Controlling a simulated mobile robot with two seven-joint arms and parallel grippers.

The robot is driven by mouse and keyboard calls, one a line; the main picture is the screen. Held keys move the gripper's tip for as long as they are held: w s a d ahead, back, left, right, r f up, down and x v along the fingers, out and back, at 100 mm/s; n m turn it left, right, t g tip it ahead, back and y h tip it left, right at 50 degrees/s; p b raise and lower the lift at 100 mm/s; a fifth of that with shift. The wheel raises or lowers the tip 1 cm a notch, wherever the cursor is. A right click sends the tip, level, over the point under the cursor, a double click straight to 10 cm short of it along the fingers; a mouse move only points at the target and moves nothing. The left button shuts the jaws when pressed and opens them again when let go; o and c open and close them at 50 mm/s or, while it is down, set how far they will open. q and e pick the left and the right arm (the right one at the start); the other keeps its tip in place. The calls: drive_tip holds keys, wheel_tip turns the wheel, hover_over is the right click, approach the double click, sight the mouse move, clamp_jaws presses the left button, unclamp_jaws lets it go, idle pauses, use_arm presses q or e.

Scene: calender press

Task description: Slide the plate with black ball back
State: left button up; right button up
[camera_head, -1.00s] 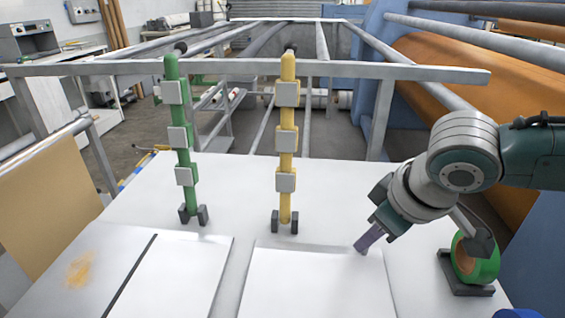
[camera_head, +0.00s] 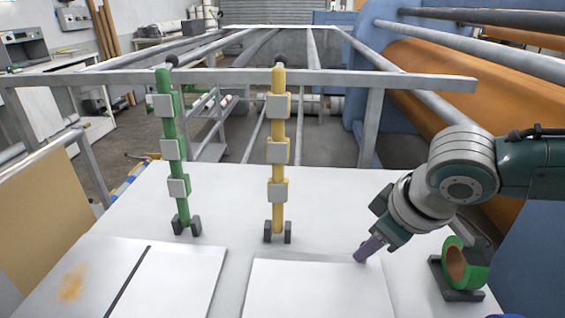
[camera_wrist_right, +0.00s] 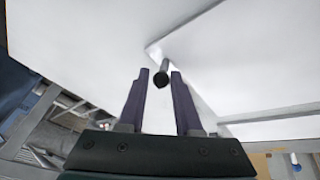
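A white plate (camera_head: 315,288) lies on the white table, right of a second white plate. My right gripper (camera_head: 366,252) points down at its back right corner. In the right wrist view a small black ball (camera_wrist_right: 161,79) sits between the two fingers of the right gripper (camera_wrist_right: 161,88), near a corner of a white plate. The fingers stand apart on both sides of the ball, with narrow gaps visible. In the head view the ball is hidden by the gripper. My left gripper is not in view.
A green post (camera_head: 174,150) and a yellow post (camera_head: 278,150) stand behind the plates in dark holders. A green tape roll (camera_head: 466,265) rests in a dark stand to the right. A grey rail (camera_head: 240,77) crosses behind. The table between posts and right arm is clear.

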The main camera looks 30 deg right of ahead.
drive_tip(key=o, duration=0.4)
drive_tip(key=shift+c, duration=0.2)
drive_tip(key=shift+r, duration=0.1)
